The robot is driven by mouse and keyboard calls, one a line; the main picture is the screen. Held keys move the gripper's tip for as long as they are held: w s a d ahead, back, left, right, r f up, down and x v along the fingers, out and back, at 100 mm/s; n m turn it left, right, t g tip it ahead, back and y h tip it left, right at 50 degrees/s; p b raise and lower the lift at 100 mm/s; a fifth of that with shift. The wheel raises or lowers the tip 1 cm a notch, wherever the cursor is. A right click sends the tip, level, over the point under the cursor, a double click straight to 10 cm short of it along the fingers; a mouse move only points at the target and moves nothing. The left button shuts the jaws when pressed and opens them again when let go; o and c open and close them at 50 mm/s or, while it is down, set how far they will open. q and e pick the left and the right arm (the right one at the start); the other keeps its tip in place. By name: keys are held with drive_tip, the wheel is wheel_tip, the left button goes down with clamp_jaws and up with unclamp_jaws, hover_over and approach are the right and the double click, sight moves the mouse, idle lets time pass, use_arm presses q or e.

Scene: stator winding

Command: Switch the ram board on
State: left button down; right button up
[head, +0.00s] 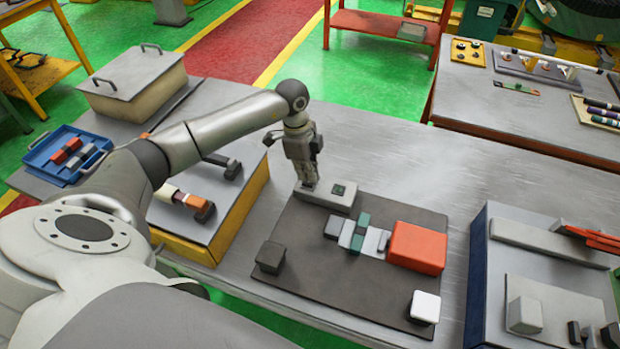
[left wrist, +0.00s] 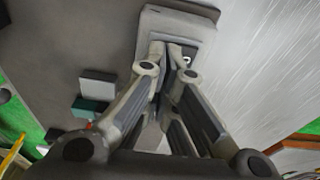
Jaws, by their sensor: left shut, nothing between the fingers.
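I take this to be the ram board, but no label is readable. My left gripper (head: 309,186) points down at the left part of the box top, shut and empty. In the left wrist view its fingertips (left wrist: 172,50) are together over a recessed panel (left wrist: 157,48) on the box (left wrist: 205,14). They partly hide the panel and any switch. I cannot tell whether they touch it. My right gripper is not in view.
On the board stand an orange block (head: 418,247), several small grey and green blocks, a dark block (head: 270,257) and a white block (head: 425,306). A yellow-sided fixture (head: 257,200) is to the left, a blue-sided one (head: 477,262) to the right. Bare table lies behind the board.

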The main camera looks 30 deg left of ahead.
sight(307, 182)
use_arm(q)
drive_tip(key=shift+f+b, duration=0.4)
drive_tip(key=shift+f, duration=0.35)
drive_tip(key=shift+r, duration=0.2)
wheel_tip(307, 182, up, 7)
drive_tip(key=p, duration=0.6)
drive_tip(key=shift+f, duration=0.1)
idle(0.4)
drive_tip(key=shift+f, duration=0.1)
